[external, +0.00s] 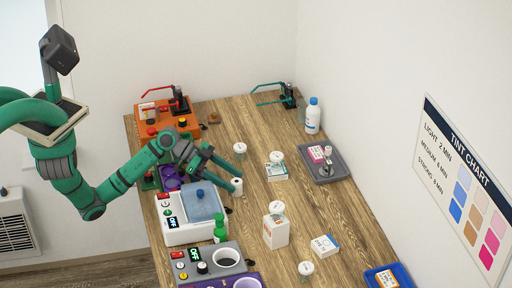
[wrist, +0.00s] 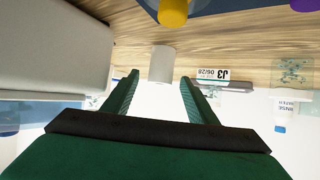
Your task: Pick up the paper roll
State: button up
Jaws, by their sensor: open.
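The paper roll (external: 237,187) is a small white cylinder on the wooden table, near the tips of my gripper. In the wrist view the roll (wrist: 162,62) appears as a plain pale cylinder just past the fingertips, centred between them. My gripper (external: 232,190) has its green fingers spread, one to each side of the roll in the picture. In the wrist view my gripper (wrist: 159,80) is open, with nothing held. I cannot tell whether the roll's near end is between the fingers.
A white device with a blue-grey lid (external: 202,205) stands close to the left of the roll. A lidded jar (external: 240,149) stands behind. A white carton (external: 275,232) is front right. Bare table lies right of the roll.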

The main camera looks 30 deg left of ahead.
jog(key=c, duration=1.2)
jog(key=shift+o, duration=0.2)
jog(key=shift+r, duration=0.1)
